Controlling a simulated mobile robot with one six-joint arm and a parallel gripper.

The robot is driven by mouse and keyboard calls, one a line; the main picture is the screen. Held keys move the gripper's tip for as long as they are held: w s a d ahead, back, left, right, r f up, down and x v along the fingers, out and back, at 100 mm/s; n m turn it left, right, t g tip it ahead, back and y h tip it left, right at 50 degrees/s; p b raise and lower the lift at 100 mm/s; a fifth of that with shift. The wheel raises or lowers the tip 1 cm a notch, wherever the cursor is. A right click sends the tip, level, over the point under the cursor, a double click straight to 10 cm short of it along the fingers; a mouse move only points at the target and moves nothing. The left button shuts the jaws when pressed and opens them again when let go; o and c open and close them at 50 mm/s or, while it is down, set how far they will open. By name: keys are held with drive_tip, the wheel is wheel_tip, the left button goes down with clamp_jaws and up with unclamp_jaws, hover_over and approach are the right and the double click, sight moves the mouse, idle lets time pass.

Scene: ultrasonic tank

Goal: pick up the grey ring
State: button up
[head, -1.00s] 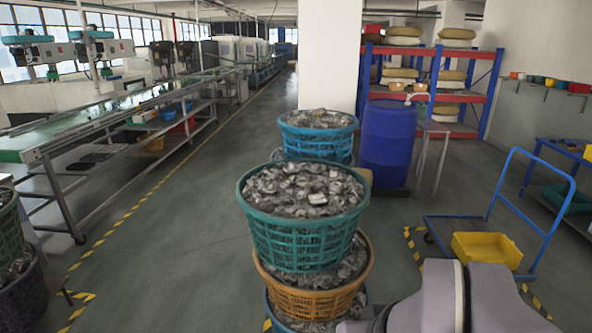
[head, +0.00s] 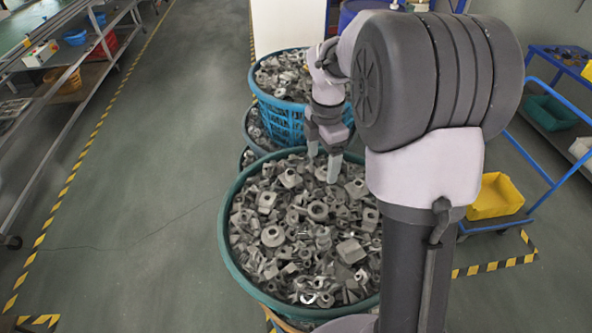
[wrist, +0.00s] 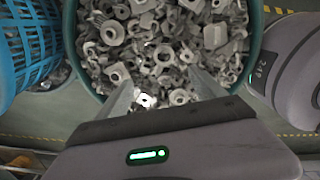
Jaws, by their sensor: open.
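The green basket (head: 226,240) is full of mixed grey metal parts, several of them ring-shaped. One round grey ring (head: 272,236) lies on top at the left of the heap, and another (head: 318,210) lies near the middle. I cannot tell which ring the task means. My gripper (head: 323,168) is open and empty, fingers pointing down over the far part of the heap. In the wrist view the open fingers of my gripper (wrist: 165,92) frame several parts, including a grey ring (wrist: 180,97) and a bright one (wrist: 145,100). My arm hides the basket's right side.
A blue basket (head: 281,120) of parts stands just behind the green one. A blue trolley with a yellow bin (head: 496,196) stands at the right. A conveyor frame (head: 75,75) runs along the left, with clear floor between.

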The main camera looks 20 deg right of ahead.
drive_tip(key=b, duration=0.3)
hover_over(318, 213)
drive_tip(key=f, duration=1.1)
drive_tip(key=shift+w+d+f, duration=0.2)
drive_tip(key=shift+f, duration=0.15)
drive_tip(key=f, duration=0.2)
drive_tip(key=f+b, duration=0.2)
drive_tip(key=f, duration=0.1)
drive_tip(key=shift+s+a+f, duration=0.1)
drive_tip(key=shift+a+f, duration=0.15)
drive_tip(key=shift+f, duration=0.1)
drive_tip(key=shift+r, duration=0.1)
drive_tip(key=c, duration=1.5)
